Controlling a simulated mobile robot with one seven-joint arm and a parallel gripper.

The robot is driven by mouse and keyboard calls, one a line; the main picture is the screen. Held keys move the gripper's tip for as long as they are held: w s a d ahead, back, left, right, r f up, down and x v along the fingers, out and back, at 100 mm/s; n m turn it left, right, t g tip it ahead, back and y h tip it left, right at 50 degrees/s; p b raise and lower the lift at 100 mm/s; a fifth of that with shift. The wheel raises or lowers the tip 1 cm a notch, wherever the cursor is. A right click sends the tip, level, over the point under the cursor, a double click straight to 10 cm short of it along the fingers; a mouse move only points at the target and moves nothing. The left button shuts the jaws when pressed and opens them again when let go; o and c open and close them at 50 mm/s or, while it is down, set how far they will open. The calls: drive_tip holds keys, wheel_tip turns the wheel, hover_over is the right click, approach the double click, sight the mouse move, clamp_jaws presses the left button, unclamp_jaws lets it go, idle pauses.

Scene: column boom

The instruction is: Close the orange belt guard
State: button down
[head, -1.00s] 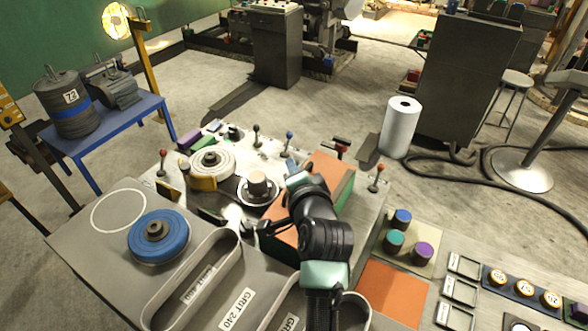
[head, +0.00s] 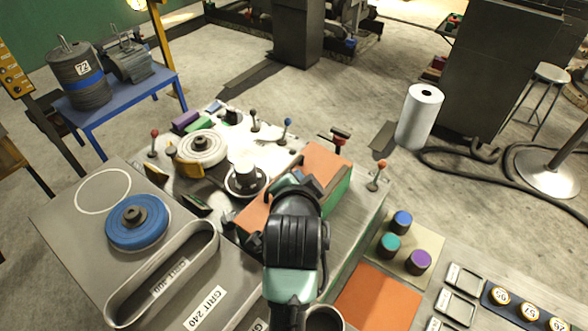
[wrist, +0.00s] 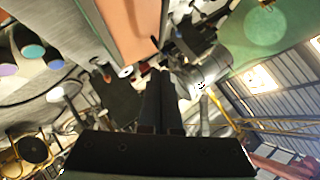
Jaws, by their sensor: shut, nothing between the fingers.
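The orange belt guard (head: 326,163) is a long orange cover with a green side. It lies slantwise at the right part of the machine top in the head view, and my arm hides its middle. I cannot tell how far it stands open. In the wrist view a broad orange face with a green edge (wrist: 140,28) shows beyond my fingers. My gripper (wrist: 161,76) is shut and empty, its two dark fingers side by side. In the head view my arm reaches over the guard and mostly hides the fingers. I cannot tell whether they touch it.
A white round wheel (head: 203,147), a blue disc (head: 137,221) and several upright levers, one red-topped (head: 380,165), stand on the machine top. Colored knobs (head: 402,222) sit to the right. A white roll (head: 419,116) stands behind. A blue table (head: 130,110) is at left.

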drive_tip(key=x, duration=0.2)
drive_tip(key=p+x, duration=0.1)
drive_tip(key=x, duration=0.2)
drive_tip(key=a+p+x, duration=0.1)
drive_tip(key=x, duration=0.1)
drive_tip(key=shift+w+f, duration=0.2)
drive_tip(key=shift+f, duration=0.35)
drive_tip(key=shift+w+a+f+p, duration=0.2)
drive_tip(key=shift+a+f+p, duration=0.05)
drive_tip(key=shift+f, duration=0.2)
drive_tip(key=shift+w+a+f+p, duration=0.2)
drive_tip(key=shift+a+f, duration=0.05)
drive_tip(key=shift+f, duration=0.2)
drive_tip(key=shift+f, duration=0.1)
drive_tip(key=shift+w+a+f+b, duration=0.35)
drive_tip(key=shift+f+b, duration=0.2)
drive_tip(key=shift+b, duration=0.7)
drive_tip(key=shift+r, duration=0.2)
